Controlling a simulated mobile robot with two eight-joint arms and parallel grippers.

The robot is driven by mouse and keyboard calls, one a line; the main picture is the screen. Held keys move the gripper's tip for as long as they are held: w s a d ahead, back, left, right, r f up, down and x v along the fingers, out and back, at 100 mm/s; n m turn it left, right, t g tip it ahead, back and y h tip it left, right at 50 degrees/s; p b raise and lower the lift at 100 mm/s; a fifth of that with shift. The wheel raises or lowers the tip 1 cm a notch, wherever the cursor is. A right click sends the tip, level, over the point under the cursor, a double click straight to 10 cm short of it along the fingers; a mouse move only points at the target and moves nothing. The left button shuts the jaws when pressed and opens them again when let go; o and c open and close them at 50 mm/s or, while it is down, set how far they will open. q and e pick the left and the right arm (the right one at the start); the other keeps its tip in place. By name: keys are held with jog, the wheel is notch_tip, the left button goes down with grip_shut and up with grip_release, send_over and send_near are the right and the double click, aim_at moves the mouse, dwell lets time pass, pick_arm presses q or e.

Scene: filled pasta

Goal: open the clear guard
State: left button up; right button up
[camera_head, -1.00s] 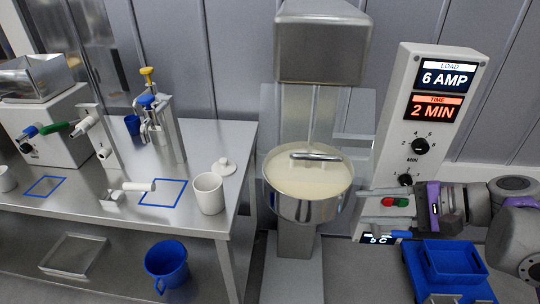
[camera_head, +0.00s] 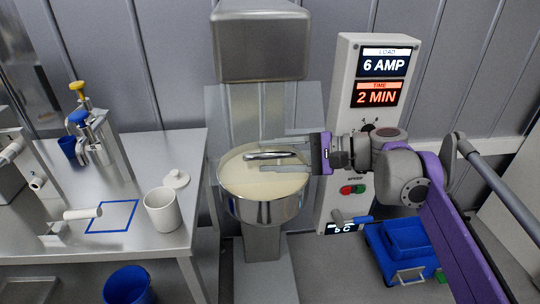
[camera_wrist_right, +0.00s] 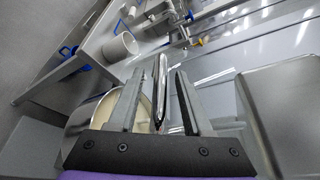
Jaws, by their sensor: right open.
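The clear guard (camera_head: 302,108) is a faint see-through panel around the front and sides of the mixer, above the steel bowl (camera_head: 262,208) of pale dough or batter. A shiny metal bar (camera_head: 272,155), seemingly its handle, lies across the front over the bowl. My right gripper (camera_head: 268,154) reaches in from the right, with its fingers open above and below the bar. In the right wrist view the chrome bar (camera_wrist_right: 161,88) stands between the two open fingers (camera_wrist_right: 157,100), with gaps on both sides. The guard looks closed. My left gripper is not in view.
The mixer head (camera_head: 260,45) hangs above the bowl. A control panel (camera_head: 345,130) reading 6 AMP and 2 MIN stands behind my right arm. A blue crate (camera_head: 405,245) sits below it. A steel table (camera_head: 150,140) with a white cup (camera_head: 161,212) is at left.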

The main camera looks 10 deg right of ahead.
jog(key=shift+w+a, duration=0.1)
jog(key=shift+a, duration=0.2)
grip_shut()
dwell(1.3)
